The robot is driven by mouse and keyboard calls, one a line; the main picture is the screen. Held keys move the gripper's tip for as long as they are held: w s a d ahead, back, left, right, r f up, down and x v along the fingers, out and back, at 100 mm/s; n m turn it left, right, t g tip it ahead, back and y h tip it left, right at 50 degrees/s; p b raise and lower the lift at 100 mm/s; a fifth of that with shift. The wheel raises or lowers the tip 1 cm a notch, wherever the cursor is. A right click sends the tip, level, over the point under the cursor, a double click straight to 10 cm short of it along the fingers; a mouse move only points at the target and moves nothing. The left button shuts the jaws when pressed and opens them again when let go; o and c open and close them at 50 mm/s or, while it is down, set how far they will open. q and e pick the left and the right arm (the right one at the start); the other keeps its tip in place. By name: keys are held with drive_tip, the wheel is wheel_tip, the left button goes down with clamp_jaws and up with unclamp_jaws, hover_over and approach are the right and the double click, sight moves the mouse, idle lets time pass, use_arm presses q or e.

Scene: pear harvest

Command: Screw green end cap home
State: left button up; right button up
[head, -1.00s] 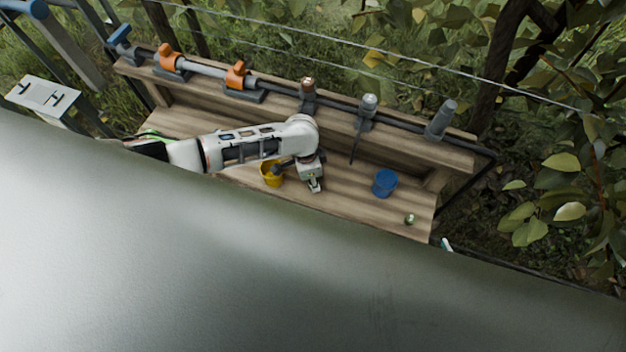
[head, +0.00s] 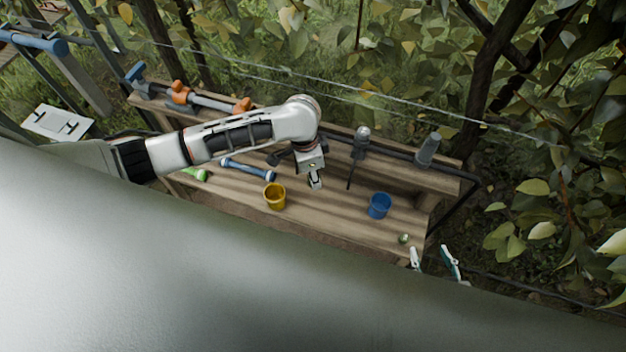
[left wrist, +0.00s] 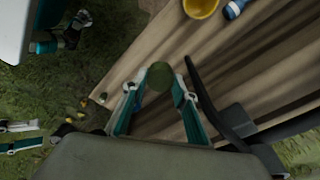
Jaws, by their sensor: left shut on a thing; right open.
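My left arm comes in from the left in the head view, and its gripper (head: 316,182) hangs over the bench, beyond the yellow cup. In the left wrist view its teal fingers (left wrist: 158,90) are shut on a round dark green piece (left wrist: 160,75), which looks like the green end cap. What lies beneath that piece is hidden. My right gripper (head: 434,261) is open and empty, off the bench's near right corner. It also shows at the left wrist view's left edge (left wrist: 20,136). A green-ended bar (head: 196,174) lies partly behind my left arm.
On the wooden bench (head: 340,222) stand a yellow cup (head: 275,196) and a blue cup (head: 379,205). A blue-ended bar (head: 248,169) lies left of the yellow cup. A small green round thing (head: 403,238) sits near the right end. A rail with clamps (head: 362,138) runs along the back.

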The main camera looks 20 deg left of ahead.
use_arm(q)
drive_tip(key=shift+r, duration=0.4)
use_arm(e)
drive_tip(key=shift+r, duration=0.15)
drive_tip(key=shift+f, duration=0.25)
drive_tip(key=shift+c, duration=0.3)
drive_tip(key=shift+d, duration=0.1)
